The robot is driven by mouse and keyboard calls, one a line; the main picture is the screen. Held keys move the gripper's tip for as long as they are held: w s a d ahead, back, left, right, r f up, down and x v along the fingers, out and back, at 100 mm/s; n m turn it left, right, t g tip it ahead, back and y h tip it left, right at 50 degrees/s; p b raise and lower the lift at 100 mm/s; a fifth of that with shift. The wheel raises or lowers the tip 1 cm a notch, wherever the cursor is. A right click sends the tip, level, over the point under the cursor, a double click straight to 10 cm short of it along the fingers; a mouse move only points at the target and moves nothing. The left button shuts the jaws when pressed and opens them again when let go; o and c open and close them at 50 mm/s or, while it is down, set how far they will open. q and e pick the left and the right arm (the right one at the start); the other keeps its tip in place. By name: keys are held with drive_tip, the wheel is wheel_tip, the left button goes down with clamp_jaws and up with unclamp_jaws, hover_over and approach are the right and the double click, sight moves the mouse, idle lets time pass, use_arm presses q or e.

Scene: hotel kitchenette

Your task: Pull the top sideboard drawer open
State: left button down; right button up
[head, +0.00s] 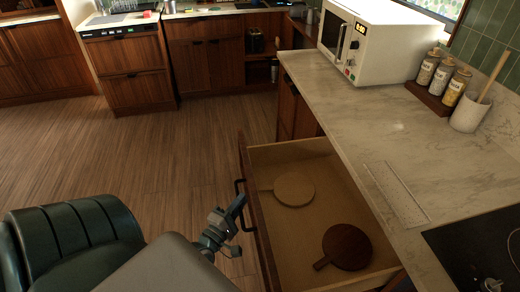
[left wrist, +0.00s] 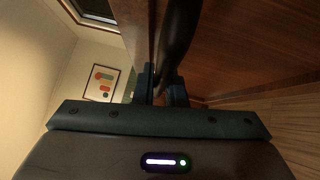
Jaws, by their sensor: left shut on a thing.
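The top sideboard drawer (head: 330,165) is pulled well out from under the marble counter. Its inside shows, with a light round board (head: 294,189) and a dark round board (head: 347,247) lying on its floor. The drawer front (head: 258,222) faces left and carries a dark bar handle. My left gripper (head: 236,208) is at this handle and shut on it. In the left wrist view the dark handle (left wrist: 178,35) runs down between the two fingers of the gripper (left wrist: 161,88), close to the wooden front. My right gripper is not in view.
The counter (head: 350,120) holds a white microwave (head: 375,45), a rack of jars (head: 440,78), a utensil cup (head: 470,112) and a dark cooktop (head: 480,250). A dark green chair (head: 75,235) stands at the lower left. The wooden floor (head: 150,150) beyond is clear.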

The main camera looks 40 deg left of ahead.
use_arm(q)
drive_tip(key=shift+s+a+r, duration=0.1)
drive_tip(key=shift+s+a, duration=0.9)
drive_tip(key=shift+s, duration=0.25)
drive_tip(key=c, duration=1.5)
unclamp_jaws()
drive_tip(key=shift+s, duration=0.1)
drive_tip(key=s+d+f+b, duration=0.1)
drive_tip(key=s+b, duration=0.2)
drive_tip(key=s, duration=0.7)
drive_tip(key=shift+s+d+f, duration=0.2)
drive_tip(key=shift+f, duration=0.1)
